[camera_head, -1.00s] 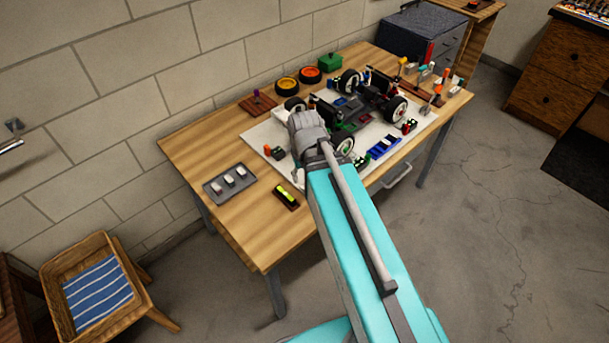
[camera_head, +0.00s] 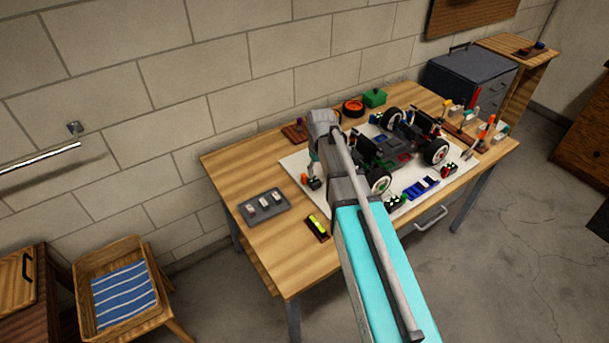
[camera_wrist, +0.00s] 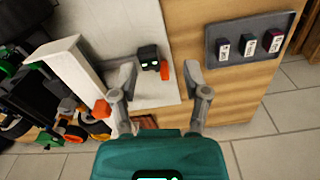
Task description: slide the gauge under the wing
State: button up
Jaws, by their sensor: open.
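The rc car (camera_head: 395,145) stands on a white mat on the wooden bench. A white upright panel (camera_wrist: 78,75) in the wrist view, beside the car's dark parts, looks like its wing. Three small labelled blocks (camera_wrist: 248,45), possibly the gauges, sit in a grey tray (camera_head: 270,220); the tray also shows at the wrist view's upper right. My gripper (camera_wrist: 158,70) is open, with nothing held. Its fingers are spread over the mat's edge, between the white panel and the tray. A black block with an orange part (camera_wrist: 148,57) shows beyond the fingertips.
A level with a yellow vial (camera_head: 317,226) lies near the bench's front edge. Upright tools (camera_head: 478,125) crowd the right end.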

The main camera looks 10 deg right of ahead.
jog(key=n, duration=0.2)
send_over(304, 174)
jog(key=shift+s+r+p, duration=0.1)
jog(key=shift+r+p, duration=0.2)
jog(key=shift+r, duration=0.1)
jog(key=shift+f, duration=0.25)
notch_tip(304, 174, down, 13)
jog(key=b, duration=1.3)
jog(key=shift+f+b, duration=0.15)
jog(key=shift+b, duration=0.25)
grip_shut()
